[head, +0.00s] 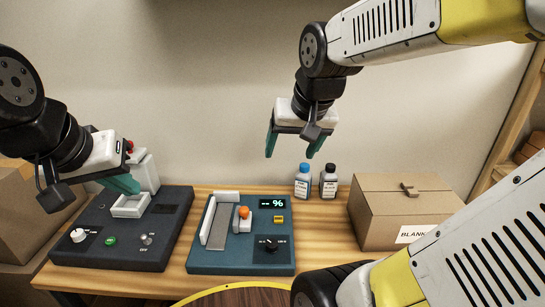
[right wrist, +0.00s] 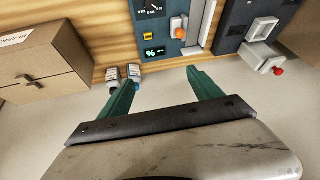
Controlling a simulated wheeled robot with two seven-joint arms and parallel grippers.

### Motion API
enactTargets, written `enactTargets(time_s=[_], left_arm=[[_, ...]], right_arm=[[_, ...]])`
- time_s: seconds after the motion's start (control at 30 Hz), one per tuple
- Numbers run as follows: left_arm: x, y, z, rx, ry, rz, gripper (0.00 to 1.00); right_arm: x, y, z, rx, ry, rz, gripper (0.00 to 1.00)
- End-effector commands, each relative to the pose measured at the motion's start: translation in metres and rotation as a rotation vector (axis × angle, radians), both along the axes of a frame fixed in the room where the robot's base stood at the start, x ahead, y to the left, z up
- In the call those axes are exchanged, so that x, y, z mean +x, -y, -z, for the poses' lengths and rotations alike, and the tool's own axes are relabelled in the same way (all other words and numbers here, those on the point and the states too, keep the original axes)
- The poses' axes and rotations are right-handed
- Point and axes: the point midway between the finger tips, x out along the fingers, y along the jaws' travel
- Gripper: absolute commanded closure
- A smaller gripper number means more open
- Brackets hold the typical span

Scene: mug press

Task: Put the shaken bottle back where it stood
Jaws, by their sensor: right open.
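I cannot tell which was shaken. Both also show in the right wrist view, near the left finger. My right gripper (head: 290,150) points down, open and empty, above and a little left of the bottles; in the right wrist view nothing is between its fingers (right wrist: 162,80). My left gripper (head: 126,184) is over the left machine, away from the bottles; its finger gap is hidden.
A dark press unit (head: 132,238) with a white holder stands on the left. A blue panel (head: 215,262) with an orange knob, dial and display is in the middle. A cardboard box (head: 385,210) stands right of the bottles. Bare wood shows in front of the bottles.

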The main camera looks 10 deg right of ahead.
Motion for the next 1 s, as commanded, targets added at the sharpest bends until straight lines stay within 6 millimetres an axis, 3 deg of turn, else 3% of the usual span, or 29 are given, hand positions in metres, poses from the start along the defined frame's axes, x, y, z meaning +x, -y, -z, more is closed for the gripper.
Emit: enactTargets(time_s=[0.1, 0.3, 1.0], left_arm=[[0.000, 0.000, 0.000, 0.000, 0.000, 0.000, 1.00], [0.000, 0.000, 0.000, 0.000, 0.000, 0.000, 1.00], [0.000, 0.000, 0.000, 0.000, 0.000, 0.000, 1.00]], right_arm=[[-0.035, -0.017, -0.006, 0.021, 0.039, -0.091, 0.26], [-0.063, -0.032, -0.006, 0.038, 0.072, -0.179, 0.26], [-0.066, -0.033, -0.006, 0.039, 0.074, -0.189, 0.26]])
